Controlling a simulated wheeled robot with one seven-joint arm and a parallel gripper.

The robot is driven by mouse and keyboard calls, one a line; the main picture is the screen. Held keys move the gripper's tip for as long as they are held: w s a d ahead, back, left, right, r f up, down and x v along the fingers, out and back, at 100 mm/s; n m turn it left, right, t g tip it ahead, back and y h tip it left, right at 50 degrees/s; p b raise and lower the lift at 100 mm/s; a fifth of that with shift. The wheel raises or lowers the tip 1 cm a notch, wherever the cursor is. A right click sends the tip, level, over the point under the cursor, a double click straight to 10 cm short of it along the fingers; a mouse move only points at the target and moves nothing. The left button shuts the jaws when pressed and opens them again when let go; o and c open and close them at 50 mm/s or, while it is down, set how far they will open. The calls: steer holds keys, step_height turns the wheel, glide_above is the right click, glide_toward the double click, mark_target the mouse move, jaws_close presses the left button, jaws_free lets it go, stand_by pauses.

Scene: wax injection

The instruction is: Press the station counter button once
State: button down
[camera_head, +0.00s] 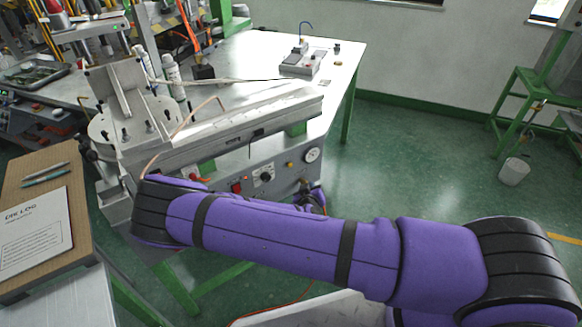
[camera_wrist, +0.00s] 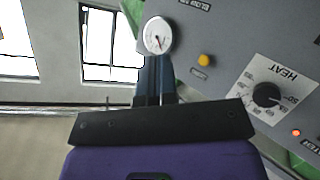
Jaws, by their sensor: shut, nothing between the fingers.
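The station's grey front panel (camera_head: 215,197) carries a round white gauge (camera_head: 312,155), a small yellow button (camera_head: 290,165), a black knob (camera_head: 263,176) and a red switch (camera_head: 237,187). No legible label tells me which control is the counter button. In the wrist view, my gripper (camera_wrist: 155,62) is shut and empty, its fingers reaching toward the panel beside the gauge (camera_wrist: 158,36). The yellow button (camera_wrist: 203,60) lies to the right of the fingertips, apart from them. Whether the fingertips touch the panel I cannot tell. In the head view my arm mostly hides the gripper.
The HEAT knob (camera_wrist: 266,95) and a lit orange lamp (camera_wrist: 296,132) are farther right on the panel. A small grey device (camera_head: 300,62) stands on the white table (camera_head: 265,50). A clipboard (camera_head: 35,232) lies at left. Green floor is open at right.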

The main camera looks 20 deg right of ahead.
mark_target(290, 165)
stand_by(0.4)
steer(key=w+a, duration=0.3)
steer(key=w, duration=0.5)
steer(key=shift+w, duration=0.15)
steer(key=shift+w, duration=0.15)
stand_by(2.0)
steer(key=shift+w, duration=0.25)
steer(key=shift+w+a, duration=0.2)
steer(key=shift+w, duration=0.25)
stand_by(0.8)
steer(key=shift+s, duration=0.15)
steer(key=shift+s+d, duration=0.25)
steer(key=shift+s, duration=0.45)
steer(key=shift+s, duration=0.1)
